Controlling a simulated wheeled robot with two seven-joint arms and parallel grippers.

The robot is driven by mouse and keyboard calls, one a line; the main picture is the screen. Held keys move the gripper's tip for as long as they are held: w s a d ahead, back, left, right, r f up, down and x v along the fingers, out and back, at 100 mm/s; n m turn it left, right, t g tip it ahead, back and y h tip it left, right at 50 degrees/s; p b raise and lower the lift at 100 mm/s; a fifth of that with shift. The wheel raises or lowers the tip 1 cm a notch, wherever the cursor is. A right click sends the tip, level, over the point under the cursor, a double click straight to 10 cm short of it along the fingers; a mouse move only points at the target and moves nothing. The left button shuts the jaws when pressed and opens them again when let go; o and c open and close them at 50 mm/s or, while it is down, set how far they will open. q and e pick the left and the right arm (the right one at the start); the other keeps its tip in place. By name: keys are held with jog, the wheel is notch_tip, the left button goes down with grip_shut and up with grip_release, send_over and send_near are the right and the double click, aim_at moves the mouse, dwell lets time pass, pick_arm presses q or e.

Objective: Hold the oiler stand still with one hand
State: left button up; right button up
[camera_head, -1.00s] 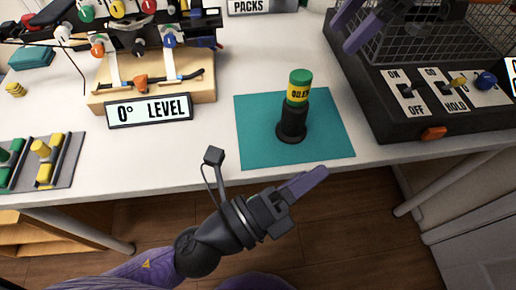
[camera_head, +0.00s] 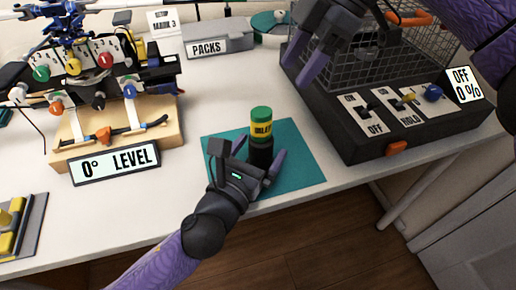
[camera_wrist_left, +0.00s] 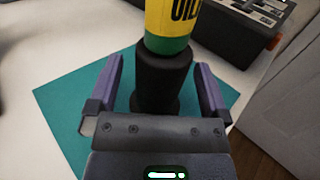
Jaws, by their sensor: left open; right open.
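The oiler stand is a black upright holder (camera_wrist_left: 162,82) on the teal mat (camera_head: 300,170). A yellow bottle with a green cap (camera_head: 261,122) stands in it, labelled with letters that start "OIL" in the left wrist view. My left gripper (camera_head: 259,158) is open, its purple fingers on either side of the stand. In the left wrist view there is a gap between each finger and the stand. The stand's lower part is hidden behind the gripper in the head view. My right gripper (camera_head: 305,62) is open and empty, in front of the wire cage at upper right.
A black box with switches (camera_head: 400,120) and a wire cage (camera_head: 385,45) stands to the right. A wooden rig with a "0° LEVEL" sign (camera_head: 115,163) is at left. A "PACKS" box (camera_head: 207,47) is behind. The table between is clear.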

aim_at(261, 111)
pick_arm(q)
jog(key=shift+w+d, duration=0.15)
jog(key=shift+w, duration=0.1)
jog(key=c, duration=1.3)
pick_arm(e)
jog(key=shift+o, duration=1)
jog(key=shift+a, duration=0.15)
jog(key=shift+o, duration=0.6)
jog(key=a+h, duration=0.1)
jog(key=s+a+r+t+h, duration=0.1)
jog(key=a+h, duration=0.2)
jog(key=h, duration=0.1)
jog(key=shift+s+a+r+t, duration=0.3)
jog(key=shift+a+r, duration=0.1)
jog(key=shift+s+a+f+h, duration=0.1)
jog(key=shift+f+h, duration=0.05)
jog(key=shift+h, duration=0.15)
notch_tip(261, 111, down, 12)
jog(key=shift+r, duration=0.25)
grip_shut()
